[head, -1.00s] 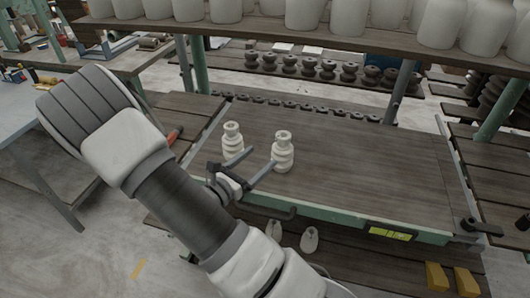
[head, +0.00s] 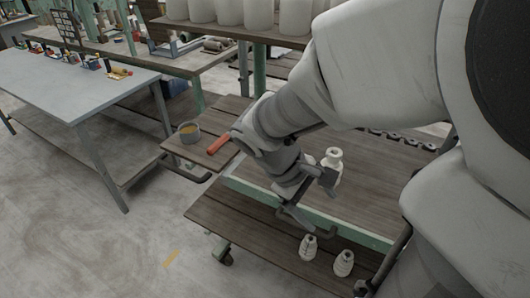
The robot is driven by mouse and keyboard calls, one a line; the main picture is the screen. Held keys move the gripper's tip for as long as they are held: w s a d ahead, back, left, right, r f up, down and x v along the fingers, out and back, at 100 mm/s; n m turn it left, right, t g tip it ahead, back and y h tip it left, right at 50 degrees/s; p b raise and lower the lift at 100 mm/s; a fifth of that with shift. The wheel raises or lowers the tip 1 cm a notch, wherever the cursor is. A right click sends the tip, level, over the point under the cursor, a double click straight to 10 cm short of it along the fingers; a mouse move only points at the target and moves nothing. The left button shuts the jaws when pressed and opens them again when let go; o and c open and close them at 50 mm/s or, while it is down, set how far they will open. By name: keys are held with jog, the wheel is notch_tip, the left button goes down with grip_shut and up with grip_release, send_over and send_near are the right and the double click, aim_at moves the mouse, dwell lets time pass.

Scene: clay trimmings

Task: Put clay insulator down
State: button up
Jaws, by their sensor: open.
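A cream ribbed clay insulator (head: 333,160) stands upright on the wooden top deck (head: 385,195) of a green-edged cart. My gripper (head: 311,196) is open at the front edge of that deck. One finger overlaps the insulator's lower part in the picture; I cannot tell whether they touch. Nothing shows between the fingers. My arm hides the part of the deck left of the insulator, where a second insulator stood earlier.
Two smaller pale ribbed pieces, a left one (head: 308,248) and a right one (head: 343,263), stand on the cart's lower shelf (head: 250,232). A bowl (head: 189,132) and an orange-red tool (head: 218,144) lie to the left. A grey table (head: 85,85) stands far left.

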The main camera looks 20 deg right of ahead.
jog(key=s+a+r+m+t+y, duration=0.1)
jog(key=a+r+m+t+y, duration=0.4)
jog(key=a+r, duration=0.5)
jog(key=shift+s+r+t+y, duration=0.15)
jog(key=shift+t+y, duration=0.25)
jog(key=shift+t, duration=0.6)
